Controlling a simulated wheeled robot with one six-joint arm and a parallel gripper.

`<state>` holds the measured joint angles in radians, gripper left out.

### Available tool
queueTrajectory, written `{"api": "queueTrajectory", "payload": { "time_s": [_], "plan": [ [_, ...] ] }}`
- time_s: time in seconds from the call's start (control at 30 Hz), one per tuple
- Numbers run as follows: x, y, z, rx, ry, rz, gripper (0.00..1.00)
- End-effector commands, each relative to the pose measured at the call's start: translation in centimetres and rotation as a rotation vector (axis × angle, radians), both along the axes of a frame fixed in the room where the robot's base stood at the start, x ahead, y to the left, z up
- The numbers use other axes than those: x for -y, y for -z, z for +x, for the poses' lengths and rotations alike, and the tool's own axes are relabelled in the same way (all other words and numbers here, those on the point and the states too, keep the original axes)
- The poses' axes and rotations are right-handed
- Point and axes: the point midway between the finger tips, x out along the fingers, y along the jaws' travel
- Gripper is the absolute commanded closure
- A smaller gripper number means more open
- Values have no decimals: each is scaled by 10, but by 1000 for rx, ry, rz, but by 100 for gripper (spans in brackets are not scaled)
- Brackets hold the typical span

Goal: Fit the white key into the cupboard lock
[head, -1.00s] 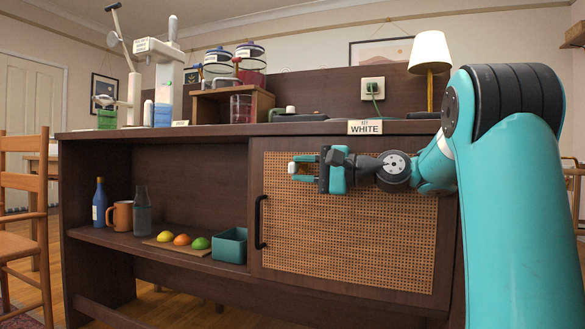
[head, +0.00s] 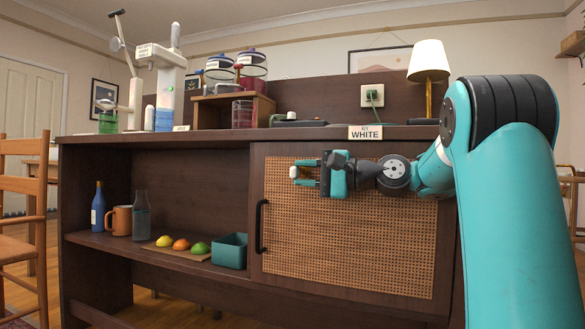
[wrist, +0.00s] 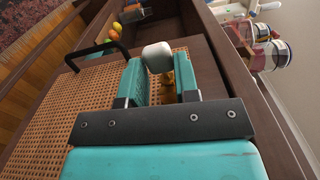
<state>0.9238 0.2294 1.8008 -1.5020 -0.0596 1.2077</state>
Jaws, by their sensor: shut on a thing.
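The white key (head: 294,171) is at the tips of my gripper (head: 306,172), in front of the upper left of the cupboard door (head: 350,240). The door has a woven panel and a black handle (head: 260,226). In the wrist view the key's white head (wrist: 157,57) shows at the ends of the teal fingers of my gripper (wrist: 158,80). The fingers are shut on the key with a gap between them. A small brass-coloured part (wrist: 168,78) shows in that gap; I cannot tell whether it belongs to the key or the lock. The lock is not clearly seen.
The open shelf at left holds bottles, a mug (head: 122,220), fruit and a teal box (head: 230,251).

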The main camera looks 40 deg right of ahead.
Motion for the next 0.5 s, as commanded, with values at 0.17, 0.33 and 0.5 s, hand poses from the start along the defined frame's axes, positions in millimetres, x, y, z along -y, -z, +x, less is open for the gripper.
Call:
{"api": "queueTrajectory", "payload": {
  "time_s": [0.17, 0.33, 0.5],
  "plan": [
    [8, -14, 0, 14, 12, -15, 100],
    [1, -17, -4, 5, 16, 9, 100],
    [-9, -20, -7, -5, 27, 17, 100]
  ]
}}
